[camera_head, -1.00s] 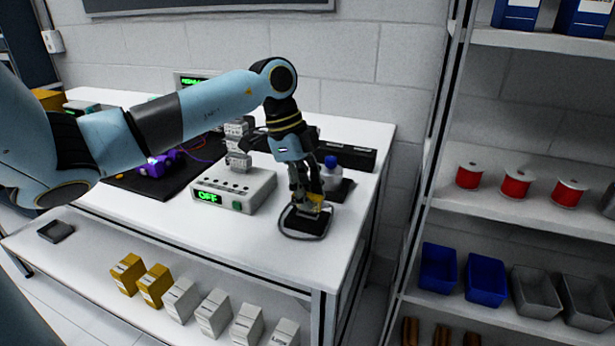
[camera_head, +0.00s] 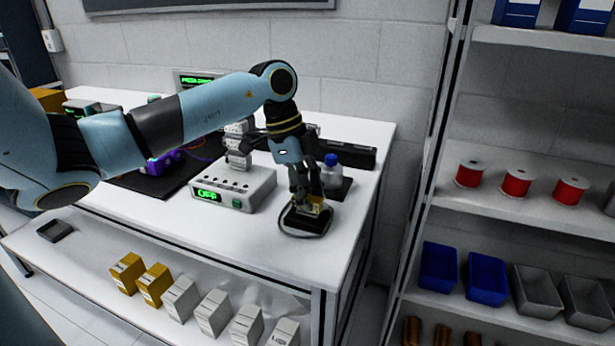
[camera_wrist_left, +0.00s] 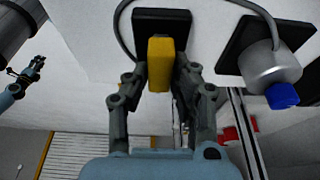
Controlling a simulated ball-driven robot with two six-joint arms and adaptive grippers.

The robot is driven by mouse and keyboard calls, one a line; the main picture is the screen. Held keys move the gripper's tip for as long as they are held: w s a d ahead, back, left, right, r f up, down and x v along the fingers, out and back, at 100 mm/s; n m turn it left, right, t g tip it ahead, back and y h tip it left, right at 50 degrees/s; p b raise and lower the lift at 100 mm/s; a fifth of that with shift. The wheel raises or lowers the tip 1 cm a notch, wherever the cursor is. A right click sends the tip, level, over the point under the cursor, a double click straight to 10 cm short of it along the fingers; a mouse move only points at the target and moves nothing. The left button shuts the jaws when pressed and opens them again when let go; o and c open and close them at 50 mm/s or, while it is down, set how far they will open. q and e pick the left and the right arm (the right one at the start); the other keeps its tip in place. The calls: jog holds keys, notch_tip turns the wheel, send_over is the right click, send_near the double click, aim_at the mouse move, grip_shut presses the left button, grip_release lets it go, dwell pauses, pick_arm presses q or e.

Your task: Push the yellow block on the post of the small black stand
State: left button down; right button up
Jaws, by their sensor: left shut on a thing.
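The yellow block (camera_head: 317,208) is between the fingers of my left gripper (camera_head: 306,202), which is shut on it. In the left wrist view the block (camera_wrist_left: 160,62) stands out from the small black stand (camera_wrist_left: 162,24), with the finger pads (camera_wrist_left: 161,78) on both sides of it. In the head view the black stand (camera_head: 304,224) lies under the gripper, near the table's front right corner. The post is hidden, so I cannot tell how far the block sits on it. A small blue and dark arm end (camera_wrist_left: 32,72), probably my right gripper, shows at the left wrist view's edge.
A white control box (camera_head: 232,188) with a green display stands left of the stand. A blue-capped bottle (camera_head: 331,172) on a black base is just behind. A cable (camera_wrist_left: 122,38) loops around the stand. The white table (camera_head: 285,262) is bare in front.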

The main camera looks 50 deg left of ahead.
pick_arm(q)
jog(key=shift+f, duration=0.15)
jog(key=c, duration=1)
grip_release()
jog(key=shift+c, duration=0.2)
jog(key=v, duration=1.2)
jog(key=shift+d, duration=0.1)
